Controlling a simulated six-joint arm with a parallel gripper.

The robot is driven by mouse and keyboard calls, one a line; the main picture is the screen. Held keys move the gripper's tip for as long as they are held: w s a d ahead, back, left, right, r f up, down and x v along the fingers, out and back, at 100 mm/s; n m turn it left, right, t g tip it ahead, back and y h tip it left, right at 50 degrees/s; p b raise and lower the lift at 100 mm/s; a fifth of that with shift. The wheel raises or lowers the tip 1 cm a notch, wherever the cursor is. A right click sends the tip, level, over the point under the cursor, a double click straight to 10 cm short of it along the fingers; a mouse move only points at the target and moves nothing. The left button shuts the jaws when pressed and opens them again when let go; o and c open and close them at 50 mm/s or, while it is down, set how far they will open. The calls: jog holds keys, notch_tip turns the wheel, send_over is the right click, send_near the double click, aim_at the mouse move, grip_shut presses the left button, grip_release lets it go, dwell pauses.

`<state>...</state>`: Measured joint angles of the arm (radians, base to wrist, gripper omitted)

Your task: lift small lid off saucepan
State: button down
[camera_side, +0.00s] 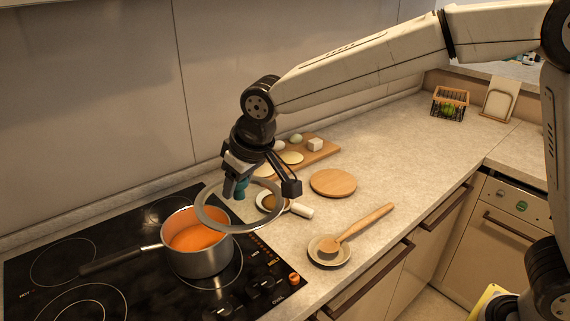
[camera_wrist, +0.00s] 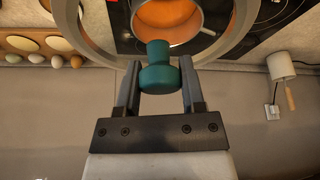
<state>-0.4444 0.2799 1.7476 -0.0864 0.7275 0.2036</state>
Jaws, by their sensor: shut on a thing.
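The lid (camera_side: 222,228) is a clear disc with a wide grey metal rim and a teal knob (camera_wrist: 160,72). My gripper (camera_side: 240,186) is shut on the teal knob, with one finger on each side of it in the wrist view (camera_wrist: 160,82). The lid hangs in the air, apart from the saucepan (camera_side: 197,262), and overlaps its right edge in the side view. The saucepan is steel with a dark long handle and orange contents, and stands on the black hob. Its open top shows through the lid in the wrist view (camera_wrist: 175,22).
Right of the hob (camera_side: 60,225), a small dish with a white-handled item (camera_side: 300,210), a round wooden board (camera_side: 333,182) and a saucer with a wooden spoon (camera_side: 358,228) lie on the counter. A board with eggs (camera_side: 320,155) is behind. The wall is close behind the hob.

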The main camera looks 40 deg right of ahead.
jog(key=shift+w, duration=0.15)
jog(key=w+a+f, duration=0.2)
jog(key=w+f, duration=0.1)
jog(key=w, duration=0.3)
jog(key=w+a+f, duration=0.2)
jog(key=w+f, duration=0.1)
jog(key=w, duration=0.4)
jog(key=shift+a, duration=0.4)
dwell(0.7)
dwell(1.8)
